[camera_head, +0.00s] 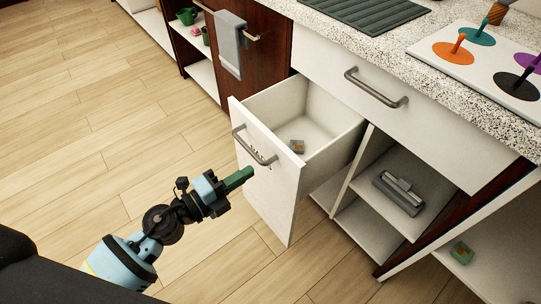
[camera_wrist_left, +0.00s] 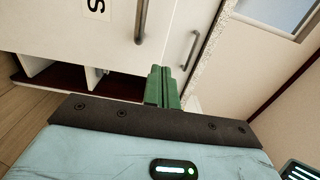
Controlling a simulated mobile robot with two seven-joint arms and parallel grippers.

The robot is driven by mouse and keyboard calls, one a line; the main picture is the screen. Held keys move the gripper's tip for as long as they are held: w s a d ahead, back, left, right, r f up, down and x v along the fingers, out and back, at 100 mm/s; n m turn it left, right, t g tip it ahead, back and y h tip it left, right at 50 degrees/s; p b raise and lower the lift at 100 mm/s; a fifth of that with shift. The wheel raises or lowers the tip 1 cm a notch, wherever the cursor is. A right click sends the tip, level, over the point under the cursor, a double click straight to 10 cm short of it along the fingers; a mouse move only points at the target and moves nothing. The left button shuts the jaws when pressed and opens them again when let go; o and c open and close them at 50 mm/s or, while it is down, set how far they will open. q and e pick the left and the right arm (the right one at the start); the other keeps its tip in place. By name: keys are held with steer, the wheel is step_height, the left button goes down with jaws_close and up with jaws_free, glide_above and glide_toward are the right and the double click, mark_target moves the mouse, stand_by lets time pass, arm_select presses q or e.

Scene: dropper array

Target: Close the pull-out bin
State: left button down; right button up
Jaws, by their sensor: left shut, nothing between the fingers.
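The pull-out bin (camera_head: 270,190) is a white drawer with a tall front panel and a grey bar handle (camera_head: 254,146). It stands pulled out from the counter, and its open top shows a small yellow-grey item (camera_head: 297,146) inside. My left gripper (camera_head: 248,173) is shut and empty, its green fingers pointing at the bin's front panel, just below the handle. Whether they touch the panel I cannot tell. In the left wrist view the shut fingers (camera_wrist_left: 163,86) lie before white cabinet fronts, one with a bar handle (camera_wrist_left: 140,22) and a letter label (camera_wrist_left: 97,8).
A closed drawer (camera_head: 375,90) sits right of the bin under the speckled countertop (camera_head: 350,45). Open shelves below hold a grey device (camera_head: 399,193) and a small green item (camera_head: 461,252). A grey towel (camera_head: 230,45) hangs on a dark door. The wooden floor at left is clear.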

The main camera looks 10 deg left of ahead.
mark_target(281, 152)
arm_select(q)
steer(key=x, duration=0.7)
steer(key=shift+w+d, duration=0.35)
steer(key=shift+w, duration=0.1)
arm_select(e)
steer(key=shift+w, duration=0.15)
arm_select(q)
steer(key=shift+w+d, duration=0.1)
